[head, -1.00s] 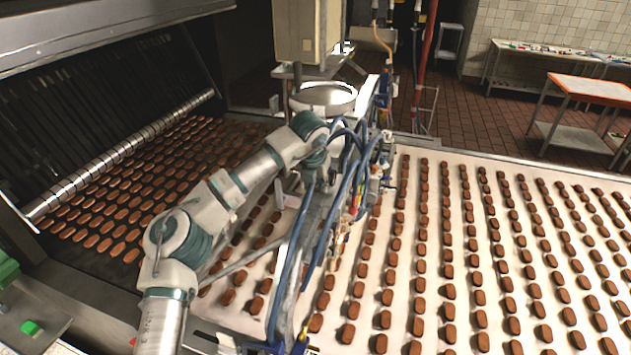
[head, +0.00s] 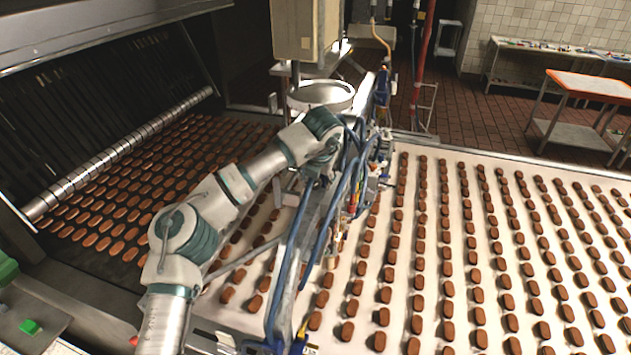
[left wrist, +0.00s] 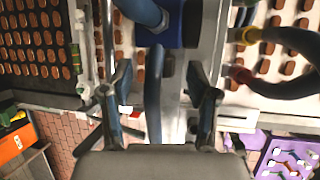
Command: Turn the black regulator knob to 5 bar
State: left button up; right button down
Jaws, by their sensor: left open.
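My left arm reaches across the belt to the depositor frame in the head view. Its gripper is mostly lost among the blue hoses there. In the left wrist view my left gripper (left wrist: 158,70) is open, one finger on each side of a blue hose (left wrist: 153,92). A blue block (left wrist: 186,24) sits just beyond the fingertips. A small dark part (left wrist: 168,64) shows below the block, between the fingers; I cannot tell whether it is the black regulator knob. No knob or pressure scale can be read in either view. My right gripper is out of view.
Dark hoses (left wrist: 285,38) with yellow and red fittings run close to the right finger in the left wrist view. The metal depositor frame (head: 290,262) and its hoses crowd the arm. Brown biscuits cover the white belt (head: 432,168). A metal bowl (head: 322,94) stands behind the wrist.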

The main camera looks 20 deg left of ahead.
pick_arm(q)
jog(key=v, duration=1)
jog(key=shift+f, duration=0.1)
